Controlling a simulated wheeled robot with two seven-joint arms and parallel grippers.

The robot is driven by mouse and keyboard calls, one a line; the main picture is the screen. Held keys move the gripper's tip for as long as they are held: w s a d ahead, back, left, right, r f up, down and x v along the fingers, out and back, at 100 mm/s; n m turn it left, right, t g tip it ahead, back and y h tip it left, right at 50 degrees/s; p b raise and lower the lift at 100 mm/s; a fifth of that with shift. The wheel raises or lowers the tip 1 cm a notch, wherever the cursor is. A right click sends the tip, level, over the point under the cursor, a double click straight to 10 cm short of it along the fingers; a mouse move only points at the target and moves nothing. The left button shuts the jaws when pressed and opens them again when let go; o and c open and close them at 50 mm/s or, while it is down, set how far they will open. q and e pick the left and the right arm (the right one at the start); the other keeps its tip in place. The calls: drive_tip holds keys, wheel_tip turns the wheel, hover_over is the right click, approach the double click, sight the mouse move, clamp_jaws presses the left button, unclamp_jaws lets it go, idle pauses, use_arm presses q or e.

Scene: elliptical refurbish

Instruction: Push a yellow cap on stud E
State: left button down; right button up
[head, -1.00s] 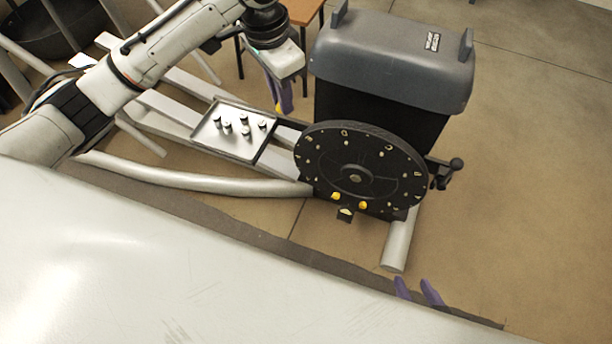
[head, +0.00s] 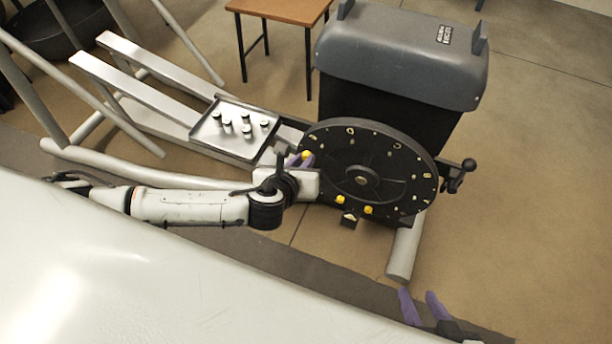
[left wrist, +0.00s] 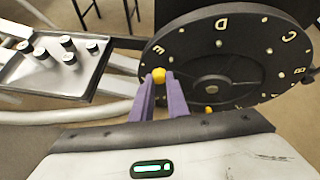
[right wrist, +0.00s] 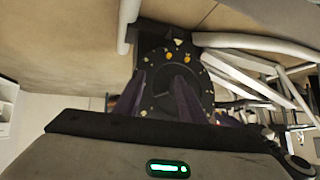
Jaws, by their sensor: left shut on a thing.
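My left gripper (head: 304,160) is shut on a yellow cap (left wrist: 159,75), held at its fingertips. The cap (head: 306,154) is at the left rim of the black disc (head: 335,172); I cannot tell if it touches the disc. The disc carries letters and small studs around its face; in the left wrist view C and D are readable. Two yellow caps (head: 340,199) (head: 368,210) sit low on the disc. My right gripper (head: 423,305) is open and empty, away from the disc.
A metal tray (head: 207,140) with several small dark-topped cylinders (head: 246,131) lies left of the disc. A grey-lidded bin-like housing (head: 400,50) stands behind it. A crank handle (head: 457,170) sticks out at the right. Floor to the right is clear.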

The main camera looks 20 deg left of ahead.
use_arm(q)
drive_tip(key=shift+w+d+f+m+t+h+b, duration=0.15)
drive_tip(key=shift+w+d+f+m+h+b, duration=0.2)
drive_tip(key=shift+w, duration=0.4)
drive_tip(key=shift+w+d+f+m+t+h+b, duration=0.1)
drive_tip(key=shift+w+f+m+h+b, duration=0.35)
drive_tip(key=shift+w+f, duration=0.2)
drive_tip(key=shift+w+d+f+m+t+h+b, duration=0.15)
drive_tip(key=shift+w+d+f+m+h+b, duration=0.25)
drive_tip(key=shift+w, duration=0.4)
use_arm(e)
drive_tip(key=shift+a+f, duration=0.1)
drive_tip(key=shift+f, duration=0.6)
use_arm(q)
drive_tip(key=shift+a+r, duration=0.1)
drive_tip(key=shift+a, duration=0.05)
use_arm(e)
drive_tip(key=shift+r, duration=0.3)
use_arm(q)
drive_tip(key=shift+r+y+p, duration=0.1)
drive_tip(key=shift+y+p, duration=0.2)
drive_tip(key=shift+p, duration=0.35)
use_arm(e)
drive_tip(key=shift+r, duration=0.5)
use_arm(q)
drive_tip(key=shift+p, duration=0.6)
use_arm(e)
drive_tip(key=shift+r, duration=0.6)
drive_tip(key=shift+r, duration=0.2)
